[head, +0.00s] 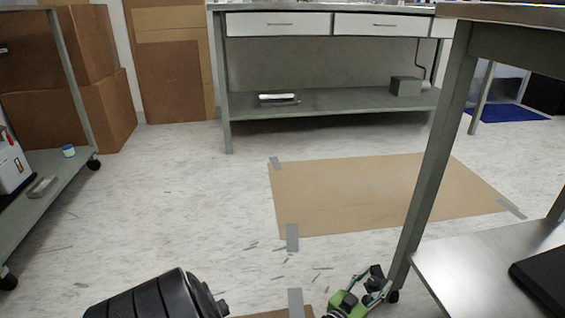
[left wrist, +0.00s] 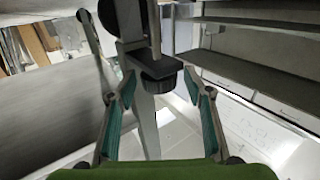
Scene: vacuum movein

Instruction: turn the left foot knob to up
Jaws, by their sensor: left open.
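A dark ridged foot knob (left wrist: 161,76) shows in the left wrist view on a metal table leg. It lies between the fingertips of my left gripper (left wrist: 160,90), with a gap visible on each side. The gripper is open, with teal pads facing each other, and holds nothing. In the head view my green left gripper (head: 374,286) is low at the floor, beside the bottom of the near table's leg (head: 432,160). There the knob is small and mostly hidden by the gripper. I cannot read the knob's setting. My right gripper is out of view.
The near table's steel lower shelf (head: 480,270) is just right of the leg. A brown floor sheet (head: 350,195) with grey tape lies behind. A wheeled cart (head: 55,185) stands left and a workbench (head: 330,100) at the back. Open floor lies between.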

